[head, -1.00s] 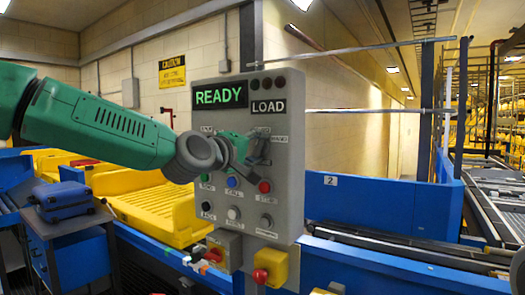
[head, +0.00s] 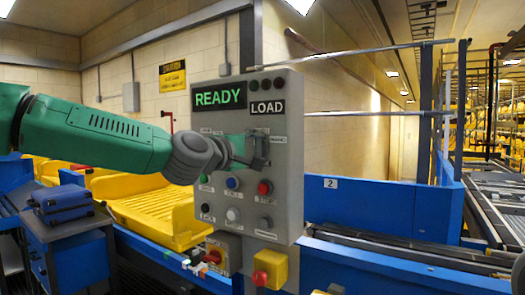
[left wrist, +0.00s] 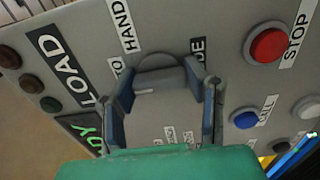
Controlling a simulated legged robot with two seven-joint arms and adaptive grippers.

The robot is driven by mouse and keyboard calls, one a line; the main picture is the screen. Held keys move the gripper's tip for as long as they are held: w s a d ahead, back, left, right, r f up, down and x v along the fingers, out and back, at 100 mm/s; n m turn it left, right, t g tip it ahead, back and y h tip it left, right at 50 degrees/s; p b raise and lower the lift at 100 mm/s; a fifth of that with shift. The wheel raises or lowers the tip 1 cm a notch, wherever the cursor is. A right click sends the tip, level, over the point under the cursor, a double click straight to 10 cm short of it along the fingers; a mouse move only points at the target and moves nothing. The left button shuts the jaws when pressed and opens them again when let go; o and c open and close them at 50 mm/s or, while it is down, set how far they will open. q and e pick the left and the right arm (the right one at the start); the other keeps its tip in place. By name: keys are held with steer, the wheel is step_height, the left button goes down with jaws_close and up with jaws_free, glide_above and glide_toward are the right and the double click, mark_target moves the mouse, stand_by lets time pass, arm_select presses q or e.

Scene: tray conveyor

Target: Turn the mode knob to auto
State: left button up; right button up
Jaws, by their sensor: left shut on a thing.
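The grey control panel (head: 284,215) fills the middle of the head view, with a lit READY display (head: 219,97) and a LOAD label (head: 267,108). My left gripper (head: 259,150) is at its upper half and covers the knob there. In the left wrist view, my left gripper (left wrist: 160,88) is shut on the dark grey mode knob (left wrist: 160,66), one finger on each side. A short white mark on the knob points left in that view, toward a partly hidden label ending in TO. The HAND label (left wrist: 123,25) lies above it. My right gripper is out of view.
Below the gripper are a blue button (head: 232,183), a red STOP button (head: 265,187) and other buttons. A yellow box with a red button (head: 268,268) hangs under the panel. Yellow trays (head: 160,213) and a blue case (head: 61,200) stand left.

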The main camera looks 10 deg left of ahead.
arm_select(q)
steer(key=shift+w+a, duration=0.15)
steer(key=shift+a, duration=0.2)
